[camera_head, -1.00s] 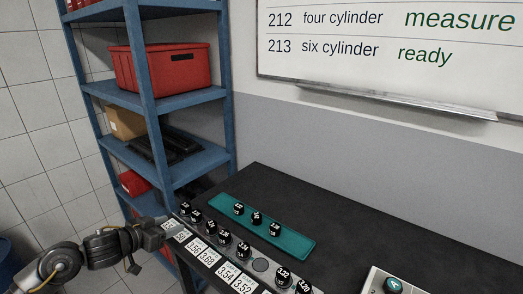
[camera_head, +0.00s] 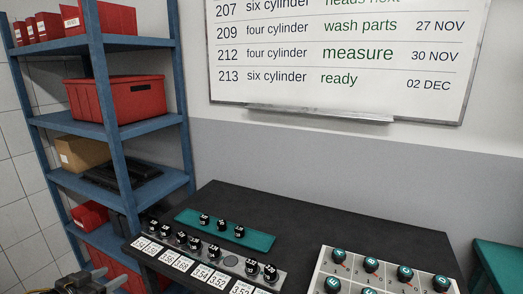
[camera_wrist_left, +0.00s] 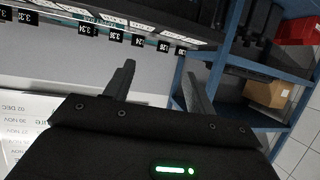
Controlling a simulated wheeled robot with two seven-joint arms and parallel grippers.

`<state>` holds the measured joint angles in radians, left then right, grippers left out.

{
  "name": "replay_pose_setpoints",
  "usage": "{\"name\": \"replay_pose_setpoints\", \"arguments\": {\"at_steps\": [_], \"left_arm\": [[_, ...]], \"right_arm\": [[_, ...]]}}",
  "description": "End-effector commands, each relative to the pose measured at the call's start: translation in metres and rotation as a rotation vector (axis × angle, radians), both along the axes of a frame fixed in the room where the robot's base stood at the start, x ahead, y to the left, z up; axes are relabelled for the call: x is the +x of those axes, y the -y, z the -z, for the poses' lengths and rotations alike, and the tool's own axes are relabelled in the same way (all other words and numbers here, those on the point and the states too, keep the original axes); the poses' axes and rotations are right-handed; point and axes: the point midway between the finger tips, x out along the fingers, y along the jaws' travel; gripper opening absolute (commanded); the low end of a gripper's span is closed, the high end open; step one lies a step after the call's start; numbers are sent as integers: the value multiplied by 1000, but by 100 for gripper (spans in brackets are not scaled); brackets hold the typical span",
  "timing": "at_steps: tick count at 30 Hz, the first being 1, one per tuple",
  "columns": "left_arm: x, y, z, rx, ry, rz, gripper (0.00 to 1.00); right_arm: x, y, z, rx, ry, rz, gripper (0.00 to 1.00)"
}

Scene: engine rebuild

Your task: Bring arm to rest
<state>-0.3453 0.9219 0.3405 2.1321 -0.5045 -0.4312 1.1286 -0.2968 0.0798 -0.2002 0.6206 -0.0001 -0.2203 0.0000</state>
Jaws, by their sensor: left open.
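My left gripper (camera_head: 108,280) shows at the bottom left edge of the head view, low beside the front left of the black table (camera_head: 330,226). In the left wrist view the two fingers of my left gripper (camera_wrist_left: 158,72) stand apart with nothing between them. Most of my left arm is cut off by the frame. My right gripper is in neither view.
A rack (camera_head: 210,256) of black numbered pieces and white labels lines the table's front left. A teal strip (camera_head: 258,240) with 3 black pieces lies behind it. A white tray (camera_head: 392,286) stands right. A blue shelf (camera_head: 116,132) with red bins stands left.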

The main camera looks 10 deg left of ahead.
Motion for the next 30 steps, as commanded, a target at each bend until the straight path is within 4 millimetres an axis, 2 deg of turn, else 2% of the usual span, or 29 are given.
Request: {"name": "replay_pose_setpoints", "arguments": {"at_steps": [5,8,11,17,20,23,26,27,29,30], "left_arm": [[1,0,-2,103,27,48,55],[5,-14,3,162,33,46,55],[8,-33,18,216,21,35,55],[5,-73,71,289,-39,-15,55],[-3,-93,109,316,-88,-45,55],[-19,-111,160,339,-156,-79,55],[-48,-125,228,360,-254,-113,55],[-63,-127,257,367,-299,-123,55],[-88,-126,300,377,-366,-134,55],[-106,-124,328,382,-412,-137,55]], "right_arm": [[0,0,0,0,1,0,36],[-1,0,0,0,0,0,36],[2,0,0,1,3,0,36],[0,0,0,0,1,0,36],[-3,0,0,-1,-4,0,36],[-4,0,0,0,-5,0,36],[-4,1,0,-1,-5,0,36],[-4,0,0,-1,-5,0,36],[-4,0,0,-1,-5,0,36],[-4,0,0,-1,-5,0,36]]}}
